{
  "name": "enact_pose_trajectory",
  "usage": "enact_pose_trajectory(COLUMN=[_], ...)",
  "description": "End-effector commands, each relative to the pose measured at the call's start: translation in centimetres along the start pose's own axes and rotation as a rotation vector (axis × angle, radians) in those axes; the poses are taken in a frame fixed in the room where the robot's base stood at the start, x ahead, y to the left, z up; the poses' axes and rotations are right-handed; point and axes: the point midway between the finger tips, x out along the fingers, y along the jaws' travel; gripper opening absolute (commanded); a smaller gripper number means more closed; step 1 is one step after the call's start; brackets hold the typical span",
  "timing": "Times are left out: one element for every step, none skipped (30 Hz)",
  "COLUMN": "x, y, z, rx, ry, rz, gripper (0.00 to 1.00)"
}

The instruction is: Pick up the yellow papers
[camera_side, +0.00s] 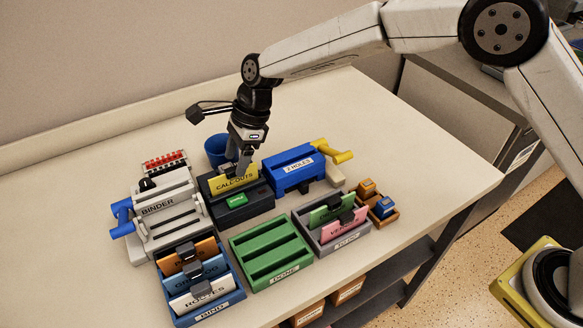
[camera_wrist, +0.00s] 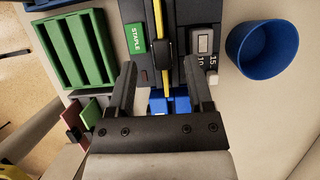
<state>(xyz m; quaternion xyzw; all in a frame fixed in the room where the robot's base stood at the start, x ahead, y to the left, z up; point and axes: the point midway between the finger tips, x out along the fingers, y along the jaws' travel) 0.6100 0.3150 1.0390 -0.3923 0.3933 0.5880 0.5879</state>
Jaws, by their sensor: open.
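The yellow papers (camera_side: 236,183), labelled CALL-OUTS, stand upright in the dark stapler unit (camera_side: 238,207), which has a green STAPLE button. In the wrist view they appear edge-on as a thin yellow strip (camera_wrist: 158,22), with a black clip (camera_wrist: 162,52) across it. My gripper (camera_side: 243,166) is pointing down right at the papers' top edge and partly hides them in the side view. In the wrist view my gripper (camera_wrist: 160,64) is open, one finger on each side of the strip and clip. Whether the fingers touch them cannot be told.
The blue hole punch (camera_side: 294,168) with a yellow handle stands close on the right. The binder machine (camera_side: 165,208) is on the left and a blue cup (camera_side: 216,150) behind. The green DONE tray (camera_side: 270,250) is empty. The BIND tray (camera_side: 207,308) and another tray (camera_side: 332,243) hold papers.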

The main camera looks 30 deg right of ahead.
Motion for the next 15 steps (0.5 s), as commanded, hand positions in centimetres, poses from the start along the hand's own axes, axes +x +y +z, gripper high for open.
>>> enact_pose_trajectory(x=[0.0, 0.0, 0.1, 0.2, 0.3, 0.6, 0.8, 1.1, 1.5, 1.8, 2.2, 2.6, 3.0, 3.4, 3.8], y=[0.0, 0.0, 0.0, 0.0, 0.0, 0.0, -0.1, -0.1, -0.1, -0.1, -0.1, -0.1, -0.1, -0.2, -0.2], z=[0.0, 0.0, 0.0, 0.0, 0.0, 0.0, 0.0, 0.0, 0.0, 0.0, 0.0, 0.0, -0.1, -0.1, 0.0], rx=[-0.001, -0.001, -0.001, -0.001, -0.001, -0.001, -0.001, -0.001, -0.001, -0.001, -0.001, -0.001, -0.002, -0.002, -0.002], ry=[0.000, 0.000, 0.000, 0.000, 0.000, 0.000, 0.000, 0.000, 0.001, 0.001, 0.001, 0.001, 0.001, 0.002, 0.001], rz=[-0.001, 0.000, 0.000, 0.000, 0.000, 0.000, 0.000, 0.000, 0.000, 0.000, 0.001, 0.001, 0.002, 0.002, 0.001], gripper=[0.66, 0.66, 0.66, 0.66, 0.66, 0.66, 0.66, 0.66, 0.66, 0.66, 0.66, 0.66, 0.66, 0.66, 0.66])
